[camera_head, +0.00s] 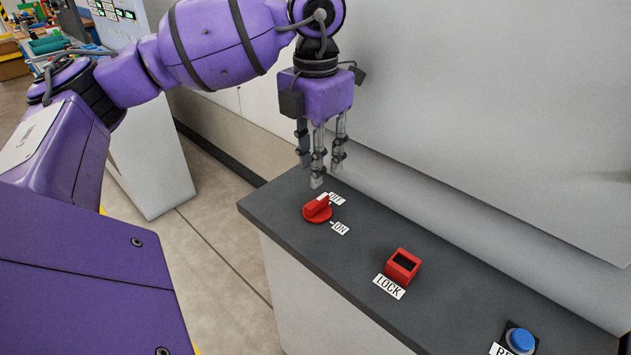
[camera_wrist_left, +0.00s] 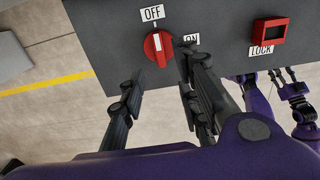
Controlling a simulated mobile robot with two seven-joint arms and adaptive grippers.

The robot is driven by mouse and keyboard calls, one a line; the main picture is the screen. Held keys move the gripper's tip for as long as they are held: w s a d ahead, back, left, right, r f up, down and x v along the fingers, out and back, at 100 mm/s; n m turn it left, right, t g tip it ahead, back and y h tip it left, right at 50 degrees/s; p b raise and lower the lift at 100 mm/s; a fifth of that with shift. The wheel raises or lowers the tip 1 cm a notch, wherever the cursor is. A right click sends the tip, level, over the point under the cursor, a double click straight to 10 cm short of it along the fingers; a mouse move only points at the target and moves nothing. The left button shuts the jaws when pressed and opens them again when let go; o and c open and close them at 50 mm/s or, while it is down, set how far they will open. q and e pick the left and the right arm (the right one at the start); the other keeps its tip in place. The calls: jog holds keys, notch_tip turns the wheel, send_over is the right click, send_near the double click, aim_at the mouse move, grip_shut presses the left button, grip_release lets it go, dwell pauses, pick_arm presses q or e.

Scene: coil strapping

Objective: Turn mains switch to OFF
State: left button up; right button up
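The mains switch is a red rotary knob (camera_head: 317,210) on the dark top of a grey cabinet, between an OFF label (camera_head: 336,198) and an ON label (camera_head: 340,228). In the left wrist view the knob (camera_wrist_left: 160,48) has its white mark pointing at the OFF tick. My left gripper (camera_head: 322,174) points down just above and behind the knob. In the left wrist view its fingers (camera_wrist_left: 160,72) are spread, empty and apart from the knob. Part of the ON label is hidden by a finger there. My right gripper (camera_wrist_left: 283,76) appears small at the right edge of the left wrist view.
A red LOCK block (camera_head: 403,266) stands to the right of the switch. A blue button (camera_head: 520,340) is further right, partly cut off with its label. A pale wall panel (camera_head: 500,120) rises behind the dark cabinet top (camera_head: 450,290). Floor lies open to the left.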

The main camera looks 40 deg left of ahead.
pick_arm(q)
jog(key=shift+r, duration=1.55)
